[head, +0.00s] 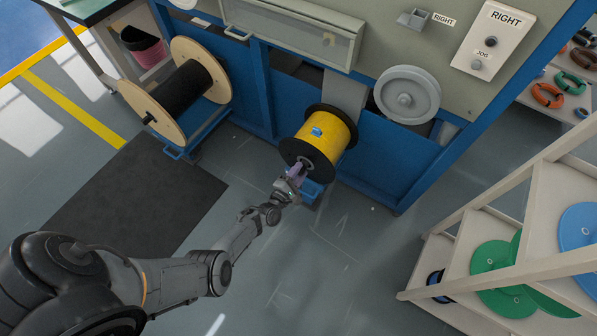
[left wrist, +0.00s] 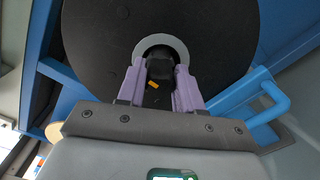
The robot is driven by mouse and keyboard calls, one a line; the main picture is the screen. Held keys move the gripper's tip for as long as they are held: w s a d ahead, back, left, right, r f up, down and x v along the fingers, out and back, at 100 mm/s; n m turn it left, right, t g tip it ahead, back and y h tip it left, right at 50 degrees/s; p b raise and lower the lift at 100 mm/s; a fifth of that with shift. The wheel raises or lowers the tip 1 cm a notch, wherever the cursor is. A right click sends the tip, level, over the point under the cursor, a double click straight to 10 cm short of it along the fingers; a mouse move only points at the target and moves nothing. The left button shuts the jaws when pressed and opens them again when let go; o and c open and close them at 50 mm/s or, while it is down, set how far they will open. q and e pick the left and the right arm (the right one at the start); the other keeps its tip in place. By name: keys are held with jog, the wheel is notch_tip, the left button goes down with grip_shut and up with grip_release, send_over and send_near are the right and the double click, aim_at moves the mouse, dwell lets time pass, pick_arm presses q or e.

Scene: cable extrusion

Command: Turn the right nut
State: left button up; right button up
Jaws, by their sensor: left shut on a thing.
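The right nut (left wrist: 160,68) is a black piece with a small orange mark at the hub of a black spool flange (left wrist: 215,35) in the left wrist view. The spool (head: 328,132) carries yellow cable and sits low in the blue machine frame in the head view. My left gripper (head: 297,170) reaches the spool's near hub. In the left wrist view its two purple fingers (left wrist: 160,85) stand on both sides of the nut and are shut on it. The gripper hides most of the hub in the head view. My right gripper is not in view.
A wooden-flanged spool with black cable (head: 182,88) stands to the left. A blue bar handle (left wrist: 265,98) is right of the fingers in the left wrist view. A shelf rack with green and blue reels (head: 495,262) stands at right. The floor (head: 300,270) in front is clear.

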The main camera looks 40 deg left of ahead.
pick_arm(q)
jog(key=shift+n, duration=0.6)
jog(key=shift+c, duration=0.2)
jog(key=shift+r, duration=0.1)
jog(key=o, duration=0.8)
jog(key=shift+d, duration=0.1)
jog(key=shift+o, duration=1.2)
jog(key=shift+d, duration=0.1)
